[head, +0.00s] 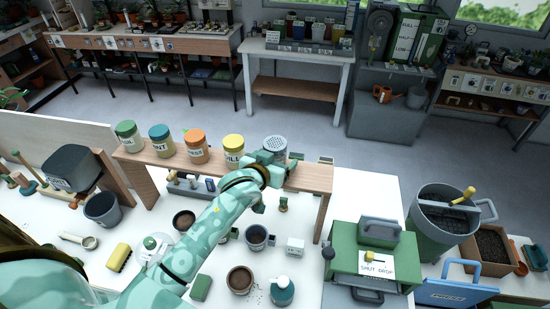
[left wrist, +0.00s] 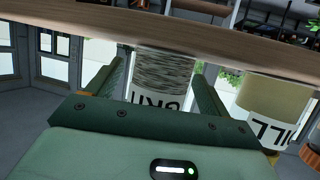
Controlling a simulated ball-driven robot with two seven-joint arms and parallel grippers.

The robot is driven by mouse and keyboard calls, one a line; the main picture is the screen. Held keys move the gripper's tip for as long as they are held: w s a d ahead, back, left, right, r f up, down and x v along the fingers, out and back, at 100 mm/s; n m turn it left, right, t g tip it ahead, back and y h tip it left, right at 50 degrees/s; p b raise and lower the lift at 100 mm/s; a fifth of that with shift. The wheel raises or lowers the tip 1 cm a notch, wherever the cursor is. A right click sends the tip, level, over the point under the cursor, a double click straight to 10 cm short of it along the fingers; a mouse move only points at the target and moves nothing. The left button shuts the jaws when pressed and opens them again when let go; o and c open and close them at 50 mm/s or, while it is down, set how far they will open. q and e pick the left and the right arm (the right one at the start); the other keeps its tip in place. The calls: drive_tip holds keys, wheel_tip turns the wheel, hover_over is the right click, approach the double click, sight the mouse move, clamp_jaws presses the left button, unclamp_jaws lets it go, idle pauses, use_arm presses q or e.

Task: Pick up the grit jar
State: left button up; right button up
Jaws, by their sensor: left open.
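The grit jar (head: 275,146) has a grey perforated lid and stands at the right end of the row of jars on the raised wooden shelf (head: 316,177). My left gripper (head: 271,163) is at the jar, its arm reaching up from the lower left and hiding the jar's lower part. In the left wrist view the grit jar (left wrist: 163,78), with grey contents and a white label, lies between the two green fingers (left wrist: 158,88). The fingers are open, with a gap seen on the right side. The gripper body hides part of the label. My right gripper is not visible.
The yellow dill jar (head: 233,149) stands close to the left of the grit jar; orange (head: 197,147), blue (head: 161,140) and green (head: 128,135) jars follow. Pots and tools crowd the white table below. A green press-like box (head: 375,250) stands to the right.

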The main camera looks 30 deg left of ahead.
use_arm(q)
drive_tip(key=c, duration=1.1)
drive_tip(key=shift+c, duration=0.2)
